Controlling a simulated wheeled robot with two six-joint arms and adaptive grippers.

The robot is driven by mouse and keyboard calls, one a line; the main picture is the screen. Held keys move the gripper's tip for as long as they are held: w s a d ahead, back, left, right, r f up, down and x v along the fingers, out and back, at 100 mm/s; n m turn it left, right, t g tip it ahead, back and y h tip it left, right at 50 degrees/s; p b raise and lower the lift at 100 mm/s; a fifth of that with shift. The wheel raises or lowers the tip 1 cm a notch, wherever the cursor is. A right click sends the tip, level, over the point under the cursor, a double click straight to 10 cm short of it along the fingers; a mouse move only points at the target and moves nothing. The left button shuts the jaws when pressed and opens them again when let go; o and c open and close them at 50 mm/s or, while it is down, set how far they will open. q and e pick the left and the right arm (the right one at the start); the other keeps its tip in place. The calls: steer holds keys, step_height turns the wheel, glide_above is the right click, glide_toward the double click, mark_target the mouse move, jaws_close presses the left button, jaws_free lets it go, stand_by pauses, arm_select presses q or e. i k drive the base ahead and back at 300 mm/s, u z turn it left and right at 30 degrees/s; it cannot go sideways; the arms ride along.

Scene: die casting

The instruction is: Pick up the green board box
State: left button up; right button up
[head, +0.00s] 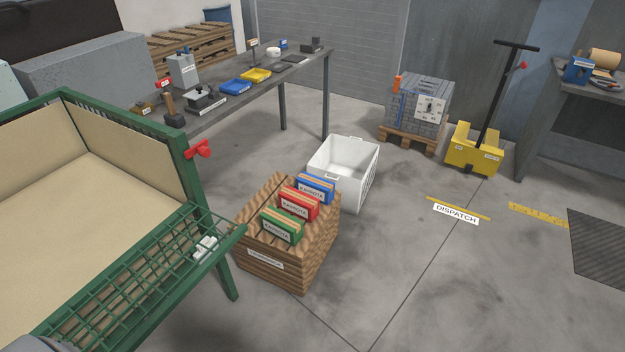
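The green board box (281,228) stands upright on top of a wooden block-like stand (319,240). It is the nearest of three similar labelled boxes in a row. The red box (299,204) stands just behind it and the blue box (315,188) behind that. The green box's front label faces me and nothing covers it. Neither of my grippers shows in the head view, so their state and their place relative to the box are hidden.
A white crate (344,160) stands on the floor behind the wooden stand. A green-framed bench (192,165) with a wire shelf (130,270) is close on the left. A long table (300,72) is behind. A yellow pallet truck (473,150) stands at right. The floor at front right is clear.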

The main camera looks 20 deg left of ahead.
mark_target(280, 224)
steer(key=i, duration=3.65)
steer(key=u, duration=3.45)
